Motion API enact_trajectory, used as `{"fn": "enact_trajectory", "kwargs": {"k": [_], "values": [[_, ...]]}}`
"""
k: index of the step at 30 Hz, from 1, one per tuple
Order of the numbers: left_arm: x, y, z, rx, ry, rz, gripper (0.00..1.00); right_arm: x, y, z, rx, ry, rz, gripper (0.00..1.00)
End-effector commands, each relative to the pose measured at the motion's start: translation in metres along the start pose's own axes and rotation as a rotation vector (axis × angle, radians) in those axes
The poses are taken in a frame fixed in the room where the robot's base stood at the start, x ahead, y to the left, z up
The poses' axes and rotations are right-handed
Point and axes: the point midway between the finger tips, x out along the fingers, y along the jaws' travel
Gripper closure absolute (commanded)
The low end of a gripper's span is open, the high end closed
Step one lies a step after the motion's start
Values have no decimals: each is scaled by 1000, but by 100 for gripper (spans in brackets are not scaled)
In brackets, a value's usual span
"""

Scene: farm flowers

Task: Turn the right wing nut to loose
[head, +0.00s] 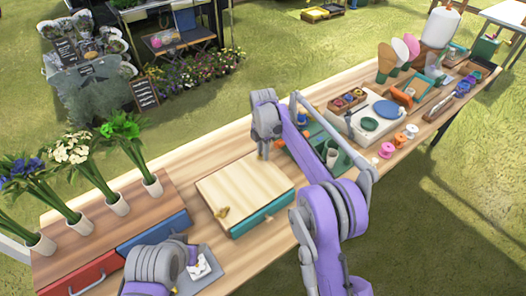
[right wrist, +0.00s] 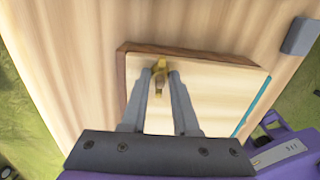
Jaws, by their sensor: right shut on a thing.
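The pale wooden press board (head: 240,188) lies on the long table, with teal along its front edge. One brass wing nut (head: 222,212) sits at its near left corner. The right wing nut (right wrist: 160,66) is brass and stands at the board's far edge in the right wrist view. My right gripper (right wrist: 161,78) reaches down over it with its fingertips closed on its sides; it also shows in the head view (head: 262,152), where it hides this nut. My left arm is low at the left; its fingers cannot be made out.
Several white vases (head: 117,204) of flowers stand at the left behind a red drawer (head: 82,276) and a blue drawer (head: 152,233). A grey tray (head: 205,272) is at the near edge. Craft supplies and spools (head: 387,150) crowd the right.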

Motion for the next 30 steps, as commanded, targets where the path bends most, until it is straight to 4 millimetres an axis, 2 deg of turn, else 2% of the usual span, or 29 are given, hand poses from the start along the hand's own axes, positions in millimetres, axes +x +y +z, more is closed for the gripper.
{"fn": "enact_trajectory", "kwargs": {"k": [2,3,8,23,30], "values": [[0,0,0,0,0,0,50,1,0,0,-1,1,-1,100],[0,0,0,0,0,0,50,1,0,0,-1,1,-1,70],[0,0,0,0,0,0,50,1,0,0,0,1,-1,42],[0,0,0,0,0,0,50,0,0,0,23,0,0,42],[0,0,0,0,0,0,50,0,0,0,240,0,0,42]]}}
